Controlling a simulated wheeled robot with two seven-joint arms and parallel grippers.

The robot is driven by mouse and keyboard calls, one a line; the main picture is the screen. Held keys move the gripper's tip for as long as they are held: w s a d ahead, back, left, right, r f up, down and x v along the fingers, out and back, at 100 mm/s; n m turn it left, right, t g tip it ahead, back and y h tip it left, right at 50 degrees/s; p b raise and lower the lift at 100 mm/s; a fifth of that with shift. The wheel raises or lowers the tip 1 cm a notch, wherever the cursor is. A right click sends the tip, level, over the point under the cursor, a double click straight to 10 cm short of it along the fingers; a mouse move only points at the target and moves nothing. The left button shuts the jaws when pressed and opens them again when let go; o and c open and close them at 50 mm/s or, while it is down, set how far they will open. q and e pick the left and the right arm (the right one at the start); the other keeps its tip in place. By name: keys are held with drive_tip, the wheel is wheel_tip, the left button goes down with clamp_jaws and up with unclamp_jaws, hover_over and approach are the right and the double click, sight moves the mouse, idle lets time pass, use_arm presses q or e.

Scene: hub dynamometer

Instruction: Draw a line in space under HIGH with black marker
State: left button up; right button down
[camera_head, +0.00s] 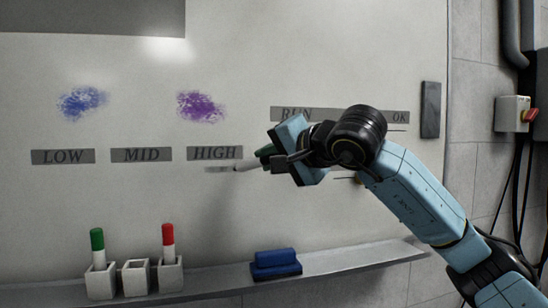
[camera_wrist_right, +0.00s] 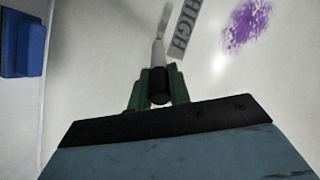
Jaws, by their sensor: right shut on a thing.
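A whiteboard (camera_head: 130,210) bears the labels LOW (camera_head: 62,156), MID (camera_head: 141,154) and HIGH (camera_head: 215,153). My right gripper (camera_head: 275,160) is shut on a white-bodied marker (camera_head: 248,166), to the right of and slightly below HIGH. The marker points left, its tip end near the space under HIGH. A pale grey streak lies there; I cannot tell whether it is a mark, shadow or part of the marker. In the right wrist view the marker (camera_wrist_right: 158,58) has a black rear end between green fingers, beside the HIGH label (camera_wrist_right: 185,28). Tip contact is unclear. My left gripper is out of view.
Blue (camera_head: 82,102) and purple (camera_head: 200,107) scribbles sit above the labels. The ledge (camera_head: 345,262) holds a blue eraser (camera_head: 276,263), green-capped (camera_head: 98,248) and red-capped (camera_head: 168,240) markers in holders, and an empty holder (camera_head: 137,278) between them. A RUN/OK strip (camera_head: 385,117) is partly hidden behind my arm.

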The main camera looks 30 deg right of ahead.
drive_tip(key=shift+a, duration=0.1)
drive_tip(key=shift+w+a, duration=0.25)
drive_tip(key=shift+a, duration=0.3)
drive_tip(key=shift+a, duration=0.1)
drive_tip(key=shift+w+a+p, duration=0.15)
drive_tip(key=shift+a+p, duration=0.2)
drive_tip(key=shift+a, duration=0.2)
drive_tip(key=shift+w+a, duration=0.25)
drive_tip(key=shift+a, duration=0.4)
drive_tip(key=shift+w+a, duration=0.15)
drive_tip(key=shift+a, duration=0.55)
